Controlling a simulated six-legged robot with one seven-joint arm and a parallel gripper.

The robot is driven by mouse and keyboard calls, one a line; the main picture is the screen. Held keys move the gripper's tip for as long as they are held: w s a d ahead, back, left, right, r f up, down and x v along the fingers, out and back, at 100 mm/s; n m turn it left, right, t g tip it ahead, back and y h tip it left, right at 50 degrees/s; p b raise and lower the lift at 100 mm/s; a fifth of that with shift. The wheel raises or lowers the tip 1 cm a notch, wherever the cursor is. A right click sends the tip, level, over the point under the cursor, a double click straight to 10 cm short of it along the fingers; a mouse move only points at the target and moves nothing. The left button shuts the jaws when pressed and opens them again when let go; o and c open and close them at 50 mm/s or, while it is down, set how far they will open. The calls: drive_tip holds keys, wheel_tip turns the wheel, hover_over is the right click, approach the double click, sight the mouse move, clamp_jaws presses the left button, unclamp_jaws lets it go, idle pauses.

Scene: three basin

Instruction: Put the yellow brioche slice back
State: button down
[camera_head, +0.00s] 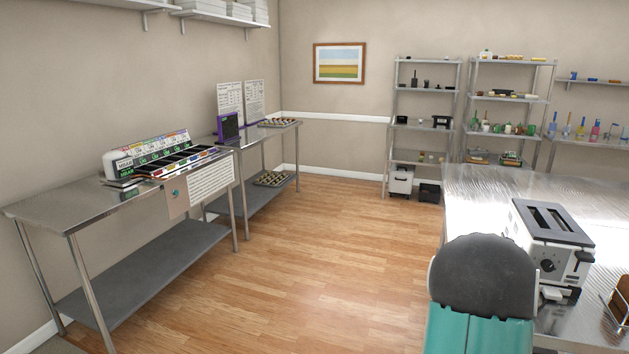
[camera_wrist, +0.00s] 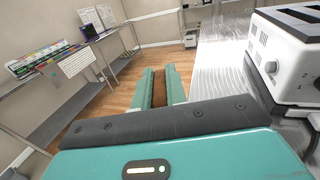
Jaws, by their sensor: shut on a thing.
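In the wrist view, my gripper (camera_wrist: 159,87) has its two teal fingers closed on a brown slice (camera_wrist: 159,92), seen nearly edge-on. It looks brown rather than yellow, so I cannot tell for sure that it is the brioche slice. The slice is held beside the metal table's left edge. In the head view, my teal arm covers the fingers and the held slice. A white toaster (camera_head: 552,240) with two dark slots stands on the table at the right; it also shows in the wrist view (camera_wrist: 287,58). A small rack (camera_head: 618,304) with something brown is cut off at the right.
The shiny metal table (camera_head: 585,190) fills the right side. A steel table (camera_head: 90,200) with a colourful bin organizer (camera_head: 165,155) stands at the left. Shelves (camera_head: 424,125) with small items stand at the back. The wooden floor (camera_head: 310,250) between the tables is clear.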

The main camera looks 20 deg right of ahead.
drive_tip(key=w+a+f+n+t+y, duration=0.1)
drive_tip(key=w+a+f, duration=0.4)
drive_tip(key=a+f, duration=0.3)
drive_tip(key=w+a+f+n+y, duration=0.1)
drive_tip(key=w+a+f+y, duration=0.1)
drive_tip(key=w+a+f, duration=0.65)
drive_tip(key=w+a+f+n+t+y, duration=0.1)
drive_tip(key=w+a+f, duration=0.3)
drive_tip(key=a, duration=0.8)
drive_tip(key=s+a+f+y, duration=0.1)
drive_tip(key=s+a+f, duration=0.1)
drive_tip(key=a, duration=0.6)
drive_tip(key=s+a+f+n+y, duration=0.1)
drive_tip(key=s+a+f, duration=0.2)
drive_tip(key=a, duration=0.6)
drive_tip(key=s+a+f+n+y, duration=0.1)
drive_tip(key=s+a+f+y, duration=0.1)
drive_tip(key=a+f, duration=0.4)
drive_tip(key=shift+s+a+f, duration=0.25)
drive_tip(key=shift+s+a, duration=0.05)
drive_tip(key=shift+a, duration=0.9)
drive_tip(key=shift+s+d, duration=0.1)
